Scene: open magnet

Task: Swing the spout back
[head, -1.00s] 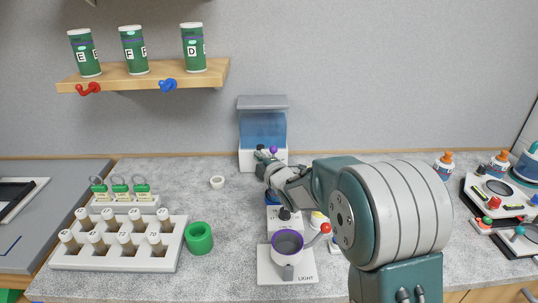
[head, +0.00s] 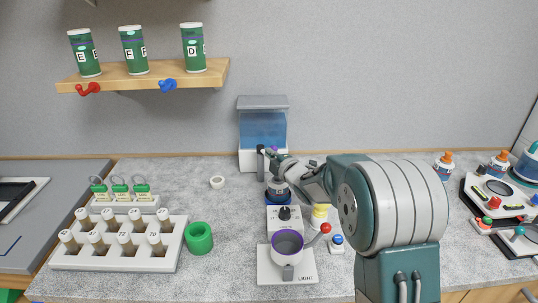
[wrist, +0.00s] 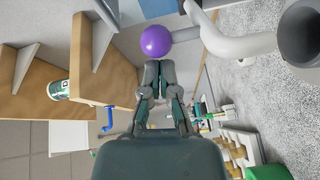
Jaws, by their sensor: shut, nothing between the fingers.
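The water dispenser (head: 263,128) with a blue tank stands against the back wall. A grey spout (head: 261,163) shows at its front; in the wrist view the bent grey tube of the spout (wrist: 240,43) lies to the right of my fingers. A purple ball (wrist: 155,41) on a short grey stem sits just beyond my fingertips; its top also shows in the head view (head: 274,149). My gripper (head: 270,154) is at the dispenser's front beside the spout. In the wrist view my gripper (wrist: 157,66) is shut and empty, its tips close to the ball; contact is unclear.
Below my gripper is a dark round piece (head: 278,189) on a blue ring. Nearer stand a purple-rimmed cup (head: 287,244) on a white base and a red ball knob (head: 325,228). A shelf (head: 145,78) with green cans hangs at upper left.

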